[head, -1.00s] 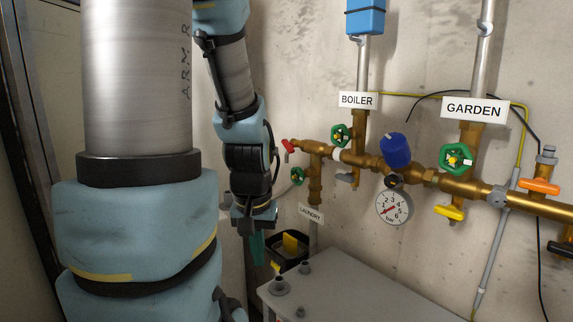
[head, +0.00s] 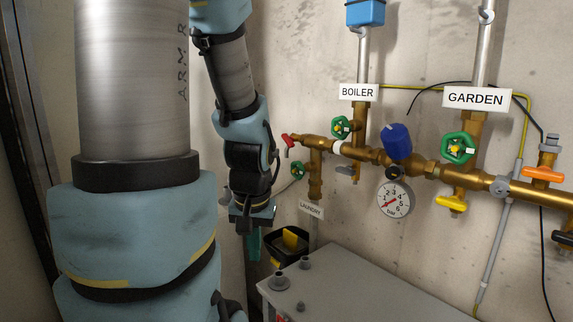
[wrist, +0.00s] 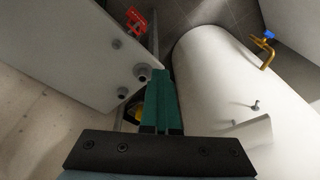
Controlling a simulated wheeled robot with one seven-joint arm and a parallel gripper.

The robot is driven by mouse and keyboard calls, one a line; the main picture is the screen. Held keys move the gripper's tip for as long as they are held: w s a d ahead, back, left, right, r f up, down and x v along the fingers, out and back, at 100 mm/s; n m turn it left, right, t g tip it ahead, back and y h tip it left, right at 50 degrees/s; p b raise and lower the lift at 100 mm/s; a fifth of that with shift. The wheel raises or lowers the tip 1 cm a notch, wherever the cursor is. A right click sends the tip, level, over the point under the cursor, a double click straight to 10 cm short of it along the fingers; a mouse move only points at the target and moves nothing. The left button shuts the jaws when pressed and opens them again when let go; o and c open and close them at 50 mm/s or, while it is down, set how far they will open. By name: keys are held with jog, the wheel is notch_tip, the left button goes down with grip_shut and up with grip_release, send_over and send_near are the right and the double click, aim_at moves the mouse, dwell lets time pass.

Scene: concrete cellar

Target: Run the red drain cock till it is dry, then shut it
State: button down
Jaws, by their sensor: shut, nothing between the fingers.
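The red drain cock (head: 289,141) sits at the left end of the brass manifold in the head view, its small red lever tilted. I see no water at it, but its outlet is too small to make out. My gripper (head: 253,243) hangs pointing down, left of and below the cock and clear of it. Its teal fingers (wrist: 163,100) are shut with nothing between them in the wrist view. A black container (head: 276,253) with a yellow part stands below the manifold, just right of the fingers.
A grey box top (head: 350,285) with stubs lies in front of the wall. Green valves (head: 458,148), a yellow lever (head: 451,204), an orange lever (head: 541,174) and a gauge (head: 394,199) crowd the manifold. A white rounded tank (wrist: 220,85) fills the wrist view's right; a red fitting (wrist: 137,22) shows there.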

jog(key=w+a+f+t+y+b, duration=0.2)
jog(key=f+b, duration=0.3)
jog(key=b, duration=0.8)
jog(key=shift+w+a+f, duration=0.2)
jog(key=shift+w+a, duration=0.4)
jog(key=shift+w, duration=0.2)
jog(key=shift+r, duration=0.1)
jog(key=w+a+f+t+y+b, duration=0.2)
jog(key=w+a+f+t+b, duration=0.1)
jog(key=b, duration=1.5)
jog(key=w+a+f, duration=0.1)
jog(key=w+a, duration=0.1)
jog(key=w, duration=0.1)
jog(key=shift+a+t+y, duration=0.2)
jog(key=shift+t+y, duration=0.1)
